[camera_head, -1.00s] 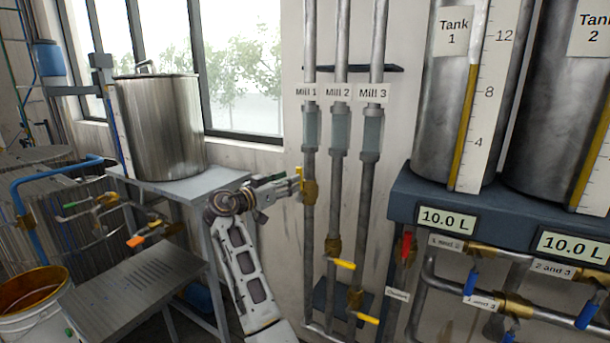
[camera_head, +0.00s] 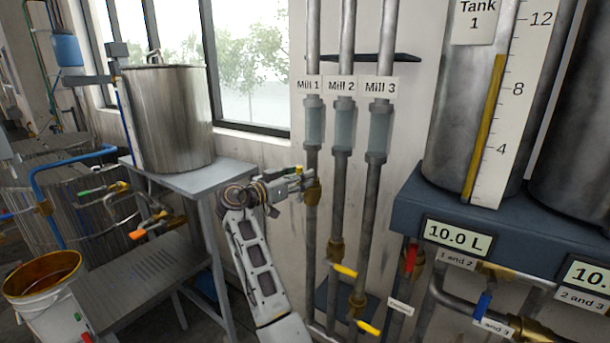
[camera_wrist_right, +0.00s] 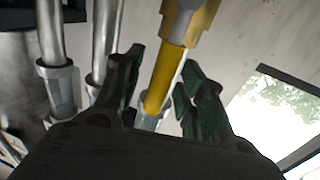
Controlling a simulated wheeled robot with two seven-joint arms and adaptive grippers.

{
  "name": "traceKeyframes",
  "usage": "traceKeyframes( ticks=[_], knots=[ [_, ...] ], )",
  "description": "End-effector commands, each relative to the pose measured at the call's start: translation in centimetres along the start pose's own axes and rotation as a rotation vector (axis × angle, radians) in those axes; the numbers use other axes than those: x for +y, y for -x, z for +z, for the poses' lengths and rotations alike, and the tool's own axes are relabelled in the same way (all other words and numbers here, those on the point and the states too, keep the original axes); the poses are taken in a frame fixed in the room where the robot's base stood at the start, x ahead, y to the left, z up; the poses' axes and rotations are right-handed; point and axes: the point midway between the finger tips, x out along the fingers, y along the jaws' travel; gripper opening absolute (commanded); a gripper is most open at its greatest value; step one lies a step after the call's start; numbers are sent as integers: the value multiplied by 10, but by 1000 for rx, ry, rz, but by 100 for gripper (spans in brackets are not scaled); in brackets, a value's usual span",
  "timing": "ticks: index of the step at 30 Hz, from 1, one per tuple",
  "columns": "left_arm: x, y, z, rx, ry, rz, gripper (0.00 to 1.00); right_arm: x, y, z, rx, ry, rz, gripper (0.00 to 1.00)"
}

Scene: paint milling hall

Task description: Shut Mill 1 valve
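The Mill 1 valve has a brass body (camera_head: 313,191) on the leftmost of three vertical pipes, below the Mill 1 label (camera_head: 308,85). Its yellow handle (camera_wrist_right: 166,78) shows in the right wrist view and runs along the pipe. My right gripper (camera_head: 300,178) is at this valve, reaching from the left. In the wrist view its two dark green fingers (camera_wrist_right: 160,88) stand on either side of the handle. A gap shows left of the handle; the right finger is close to it, and contact there is unclear. My left gripper is not in view.
The Mill 2 (camera_head: 344,270) and Mill 3 (camera_head: 368,328) valve handles are yellow and point right, lower down. A red-handled valve (camera_head: 411,258) is farther right, below the tank shelf (camera_head: 400,215). A steel table (camera_head: 190,178) with a pot (camera_head: 170,115) stands left of my right arm.

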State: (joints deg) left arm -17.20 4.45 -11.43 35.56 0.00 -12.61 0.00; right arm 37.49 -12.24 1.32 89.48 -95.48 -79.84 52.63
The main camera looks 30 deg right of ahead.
Motion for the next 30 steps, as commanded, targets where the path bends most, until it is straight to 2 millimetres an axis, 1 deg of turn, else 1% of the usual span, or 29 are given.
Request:
traceKeyframes(
  ticks=[12,21,22,30],
  knots=[
    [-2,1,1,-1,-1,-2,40,0,2,0,0,0,0,40],
    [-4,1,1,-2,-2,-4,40,0,2,0,0,0,0,1],
    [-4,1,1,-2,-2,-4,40,0,2,0,0,0,0,0],
    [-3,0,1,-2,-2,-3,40,0,1,0,0,0,-1,0]
  ],
)
